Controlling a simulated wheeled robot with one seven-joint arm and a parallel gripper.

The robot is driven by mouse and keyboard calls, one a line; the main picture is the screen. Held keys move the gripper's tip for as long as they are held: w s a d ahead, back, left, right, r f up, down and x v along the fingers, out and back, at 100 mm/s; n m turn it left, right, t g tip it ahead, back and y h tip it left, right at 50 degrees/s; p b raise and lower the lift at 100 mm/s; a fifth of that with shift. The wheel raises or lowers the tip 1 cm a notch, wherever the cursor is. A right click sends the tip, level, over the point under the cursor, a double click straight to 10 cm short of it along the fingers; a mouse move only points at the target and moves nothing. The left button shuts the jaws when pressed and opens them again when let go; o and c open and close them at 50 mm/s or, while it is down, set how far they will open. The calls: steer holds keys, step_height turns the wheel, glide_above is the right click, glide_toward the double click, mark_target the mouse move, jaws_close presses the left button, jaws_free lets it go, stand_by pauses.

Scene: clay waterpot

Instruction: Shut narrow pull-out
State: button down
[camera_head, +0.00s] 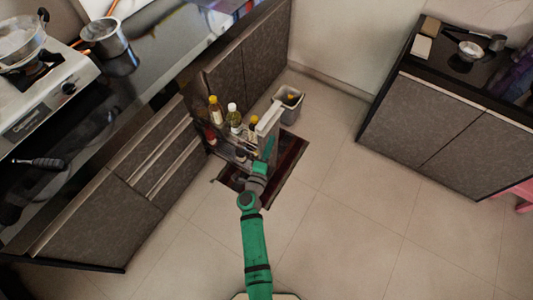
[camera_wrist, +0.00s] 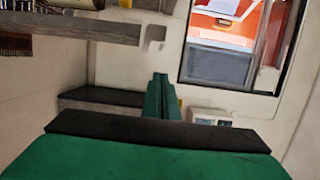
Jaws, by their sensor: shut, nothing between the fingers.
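The narrow pull-out (camera_head: 269,120) stands out from the dark cabinet row in the head view, with several bottles (camera_head: 234,117) on its racks. Its tall front panel with a light top edge faces right, away from the cabinets. My gripper (camera_head: 268,150) is at the near side of this panel, low down; I cannot tell whether it touches. In the wrist view my gripper's green fingers (camera_wrist: 161,96) are together with nothing between them. A grey shelf-like part (camera_wrist: 75,27), probably of the pull-out, crosses the upper left there.
A grey bin (camera_head: 290,103) stands behind the pull-out. A dark mat (camera_head: 287,168) lies on the floor under and beside it. Another cabinet (camera_head: 440,130) stands at the right. The tiled floor between is clear.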

steer(key=w+a, duration=0.2)
steer(key=a, duration=0.1)
steer(key=shift+w+a, duration=0.15)
steer(key=shift+w, duration=0.15)
steer(key=shift+w, duration=0.15)
